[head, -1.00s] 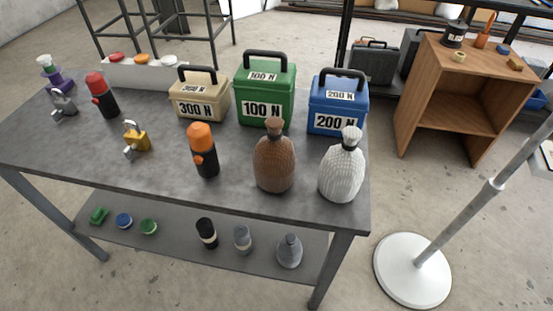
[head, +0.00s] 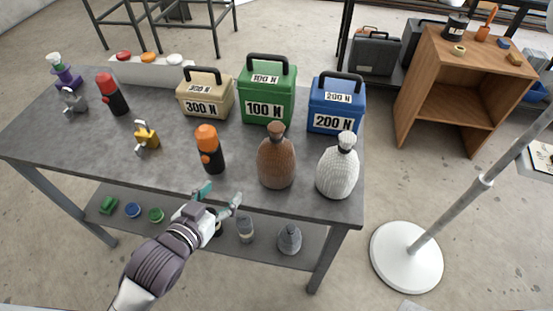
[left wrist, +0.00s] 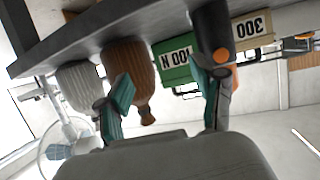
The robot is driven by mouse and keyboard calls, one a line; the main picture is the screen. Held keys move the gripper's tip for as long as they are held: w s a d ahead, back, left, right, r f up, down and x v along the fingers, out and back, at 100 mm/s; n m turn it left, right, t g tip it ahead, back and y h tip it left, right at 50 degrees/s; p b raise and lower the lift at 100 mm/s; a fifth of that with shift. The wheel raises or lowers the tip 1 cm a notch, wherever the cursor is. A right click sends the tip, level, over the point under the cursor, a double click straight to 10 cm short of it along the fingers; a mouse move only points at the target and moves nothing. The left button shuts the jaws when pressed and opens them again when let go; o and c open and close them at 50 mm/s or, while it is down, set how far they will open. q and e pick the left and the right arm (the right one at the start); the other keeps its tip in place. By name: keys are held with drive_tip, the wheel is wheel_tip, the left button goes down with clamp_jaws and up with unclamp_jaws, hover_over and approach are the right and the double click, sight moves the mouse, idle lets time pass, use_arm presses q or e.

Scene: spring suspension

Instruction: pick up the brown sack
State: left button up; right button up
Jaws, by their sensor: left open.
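The brown sack (head: 276,162), a ribbed bottle-shaped bag with a tied neck, stands upright near the table's front edge. In the left wrist view the brown sack (left wrist: 130,72) appears upside down, partly behind one finger. My left gripper (head: 220,196) is open and empty at the table's front edge, left of and nearer than the sack, not touching it. Its teal-tipped fingers (left wrist: 164,100) also show in the left wrist view, spread apart. My right gripper is not in view.
A white sack (head: 338,168) stands just right of the brown one. An orange-capped black flask (head: 210,150) stands to its left. The green 100 N box (head: 267,92) and blue 200 N box (head: 337,104) stand behind. A white-based pole (head: 406,258) is at right.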

sight(271, 135)
use_arm(q)
drive_tip(key=d+r+m+t+h, duration=0.2)
drive_tip(key=d+r+h, duration=0.3)
drive_tip(key=r, duration=0.5)
drive_tip(key=p+x, duration=0.2)
drive_tip(key=x, duration=0.5)
drive_tip(key=p+x, duration=0.2)
drive_tip(key=x, duration=0.3)
drive_tip(key=shift+w+d, duration=0.1)
drive_tip(key=shift+d, duration=0.15)
drive_tip(key=shift+w+d+f, duration=0.1)
drive_tip(key=shift+w+f, duration=0.05)
drive_tip(key=shift+w, duration=0.05)
drive_tip(key=shift+s, duration=0.1)
drive_tip(key=shift+c, duration=0.6)
clamp_jaws()
